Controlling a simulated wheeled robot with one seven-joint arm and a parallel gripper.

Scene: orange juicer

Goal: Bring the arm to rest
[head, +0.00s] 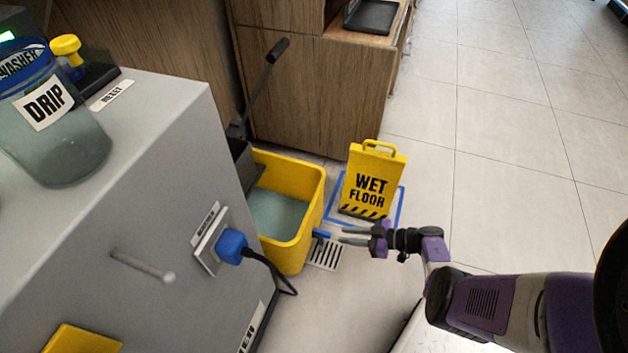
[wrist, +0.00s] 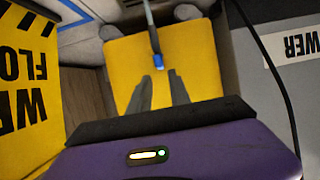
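My gripper (head: 352,237) is at the end of my purple and grey arm, which reaches in from the right over the floor. Its two dark fingers are apart with nothing between them. In the wrist view the open fingers (wrist: 160,92) point at a yellow surface, which looks like the side of the yellow bucket (head: 304,232). A grey rod with a blue tip (wrist: 157,68) lies just beyond the fingertips; a blue tip (head: 321,233) also shows beside the bucket in the head view. I cannot tell the exact gap between them.
A yellow wet floor sign (head: 372,182) stands inside a blue floor outline behind my gripper. A grey machine (head: 150,190) with a blue plug (head: 232,246) and black cord fills the left. A floor grate (head: 325,254) lies by the bucket.

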